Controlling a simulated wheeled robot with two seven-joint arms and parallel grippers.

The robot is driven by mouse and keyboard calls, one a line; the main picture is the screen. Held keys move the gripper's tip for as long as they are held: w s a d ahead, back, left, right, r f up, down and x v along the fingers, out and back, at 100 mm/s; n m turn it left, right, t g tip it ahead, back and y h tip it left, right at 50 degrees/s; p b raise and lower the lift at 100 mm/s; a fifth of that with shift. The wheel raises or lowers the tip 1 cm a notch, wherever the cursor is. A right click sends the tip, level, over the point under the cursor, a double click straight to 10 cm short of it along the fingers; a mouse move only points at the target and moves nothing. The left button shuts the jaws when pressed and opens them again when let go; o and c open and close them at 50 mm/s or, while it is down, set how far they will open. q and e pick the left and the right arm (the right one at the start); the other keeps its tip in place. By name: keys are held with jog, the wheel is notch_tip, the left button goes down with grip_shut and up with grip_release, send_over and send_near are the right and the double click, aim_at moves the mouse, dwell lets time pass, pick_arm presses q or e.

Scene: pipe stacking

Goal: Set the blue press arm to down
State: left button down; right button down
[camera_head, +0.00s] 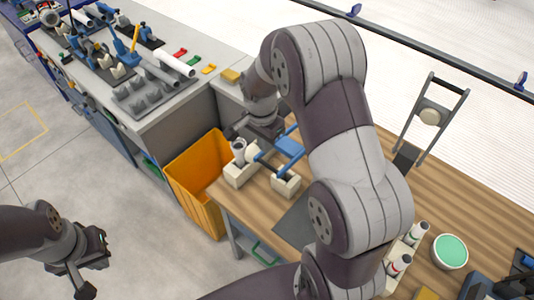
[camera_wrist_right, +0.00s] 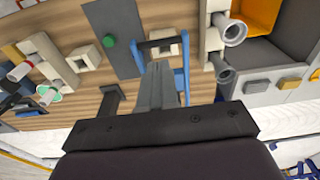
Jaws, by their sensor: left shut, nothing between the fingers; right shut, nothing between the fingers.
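The blue press arm (camera_head: 268,161) is at the left part of the wooden table, over cream blocks. In the right wrist view it shows as a blue frame (camera_wrist_right: 186,86) with two side bars and a crossbar. Whether it is up or down I cannot tell. My right gripper (camera_wrist_right: 157,88) is shut and empty, its fingers between the side bars in the picture; contact is unclear. In the head view my right gripper (camera_head: 264,126) is beside the press and partly hidden by my arm. My left gripper (camera_head: 84,284) is shut and empty over the floor.
An orange bin (camera_head: 199,180) stands left of the wooden table (camera_head: 480,178). A grey workbench (camera_head: 207,88) with pipes and tools is behind it. My right arm covers the middle.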

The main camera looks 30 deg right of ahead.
aim_at(267, 165)
jog(key=f+p, duration=0.1)
jog(key=f, duration=0.2)
jog(key=f+p, duration=0.1)
jog(key=f, duration=0.2)
jog(key=shift+w+d+f, duration=0.15)
jog(key=shift+d+f, duration=0.05)
jog(key=shift+f, duration=0.2)
jog(key=shift+d+f, duration=0.1)
jog(key=shift+f, duration=0.25)
